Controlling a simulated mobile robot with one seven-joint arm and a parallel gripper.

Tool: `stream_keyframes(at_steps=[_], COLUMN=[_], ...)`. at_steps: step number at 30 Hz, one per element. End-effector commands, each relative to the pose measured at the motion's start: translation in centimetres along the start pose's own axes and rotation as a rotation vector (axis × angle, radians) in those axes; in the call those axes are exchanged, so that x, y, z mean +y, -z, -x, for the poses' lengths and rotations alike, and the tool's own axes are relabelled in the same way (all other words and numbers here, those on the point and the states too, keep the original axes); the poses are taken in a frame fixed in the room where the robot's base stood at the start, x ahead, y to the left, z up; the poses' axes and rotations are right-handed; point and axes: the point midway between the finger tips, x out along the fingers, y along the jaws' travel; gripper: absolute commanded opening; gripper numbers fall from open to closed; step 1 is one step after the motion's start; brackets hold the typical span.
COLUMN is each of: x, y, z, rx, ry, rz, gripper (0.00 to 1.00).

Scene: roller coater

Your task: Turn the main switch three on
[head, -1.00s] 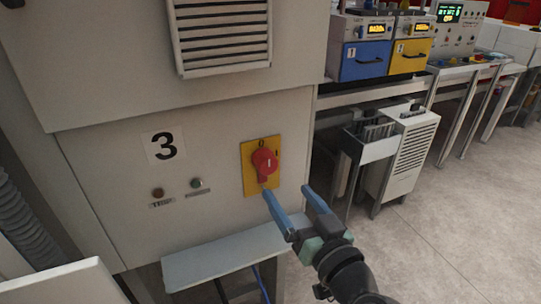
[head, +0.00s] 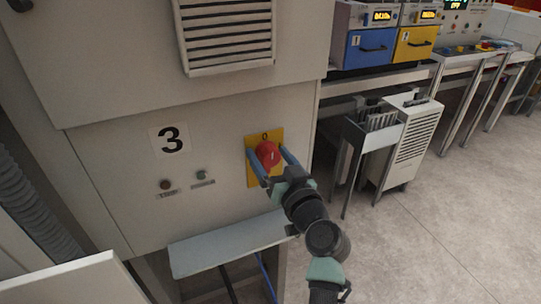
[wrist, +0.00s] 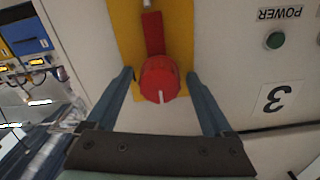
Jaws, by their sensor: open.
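The main switch three is a red rotary knob (head: 268,154) on a yellow plate (head: 253,178), set in the grey cabinet front to the right of the "3" label (head: 173,139). My gripper (head: 266,158) is open, with its two blue fingers on either side of the knob. In the wrist view the red knob (wrist: 160,80) sits between and just beyond the fingertips of my gripper (wrist: 158,78), with gaps on both sides. A white mark shows on the knob's face. The knob's red handle bar (wrist: 153,33) extends away from the gripper in that view.
A green button (head: 201,175) and a dark brown button (head: 165,185) sit below the label. A grey shelf (head: 225,245) juts out below the switch. A vented white unit (head: 413,145) stands to the right, with open floor beyond it.

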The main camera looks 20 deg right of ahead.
Motion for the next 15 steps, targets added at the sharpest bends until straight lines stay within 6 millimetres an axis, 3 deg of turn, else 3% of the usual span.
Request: stream_keyframes(at_steps=[2,15], x=[-0.01,0.02], y=[0.0,0.0], z=[0.01,0.04], rx=[0.0,0.0], ry=[0.0,0.0], rz=[0.0,0.0], gripper=[0.86,0.09])
